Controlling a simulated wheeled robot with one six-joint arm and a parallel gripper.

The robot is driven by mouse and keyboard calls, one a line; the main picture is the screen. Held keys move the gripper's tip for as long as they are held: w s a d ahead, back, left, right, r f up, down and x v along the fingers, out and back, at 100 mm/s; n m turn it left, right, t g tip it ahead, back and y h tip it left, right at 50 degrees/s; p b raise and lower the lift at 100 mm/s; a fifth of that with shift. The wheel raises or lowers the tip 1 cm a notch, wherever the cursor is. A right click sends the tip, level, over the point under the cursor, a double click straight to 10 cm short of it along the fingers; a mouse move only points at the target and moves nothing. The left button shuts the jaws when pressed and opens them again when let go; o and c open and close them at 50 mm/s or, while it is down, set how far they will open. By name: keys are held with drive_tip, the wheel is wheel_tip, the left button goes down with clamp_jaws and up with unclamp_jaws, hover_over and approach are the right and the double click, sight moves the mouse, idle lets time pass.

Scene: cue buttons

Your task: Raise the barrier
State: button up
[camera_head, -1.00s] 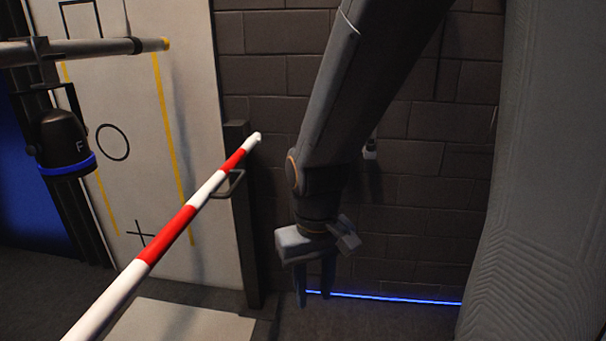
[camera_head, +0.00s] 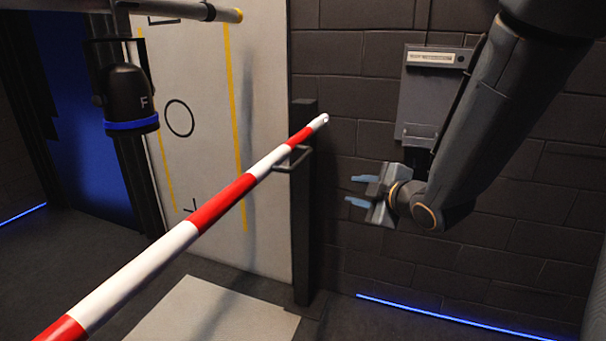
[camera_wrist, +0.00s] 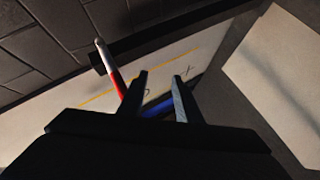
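The barrier is a red and white striped pole (camera_head: 230,193) that runs from the lower left to the upper right in the head view. Its far end lies in a bracket (camera_head: 294,160) on a dark post (camera_head: 303,215). The pole also shows in the wrist view (camera_wrist: 109,66), left of the fingers. My gripper (camera_head: 360,190) is open and empty, to the right of the post and apart from the pole. Its fingers point left, toward the pole. A grey box (camera_head: 432,92) with a pale label strip hangs on the brick wall, partly hidden by my arm.
A black lamp (camera_head: 130,98) marked F with a blue ring hangs at the left from a bar (camera_head: 180,9). A white panel (camera_head: 205,60) with black signs stands behind the pole. A pale plate (camera_head: 215,312) lies on the floor. Free room lies between the gripper and the post.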

sight(302, 156)
drive_tip(key=shift+w+a+r+n+t+y+b, duration=0.15)
drive_tip(key=shift+w+a+r+n+y+b, duration=0.45)
drive_tip(key=shift+a+r+n+y, duration=0.95)
drive_tip(key=shift+w+a+r+n+t+y+b, duration=0.2)
drive_tip(key=shift+w+a+r+n+y+b, duration=0.45)
drive_tip(key=shift+a+n+y, duration=1.65)
drive_tip(key=shift+w+a+r+n+t+y+b, duration=0.15)
drive_tip(key=shift+w+a+r+n+y+b, duration=0.75)
drive_tip(key=shift+a, duration=2)
drive_tip(key=shift+s+r+p, duration=0.25)
drive_tip(key=shift+s+p, duration=0.1)
drive_tip(key=shift+p, duration=0.05)
clamp_jaws()
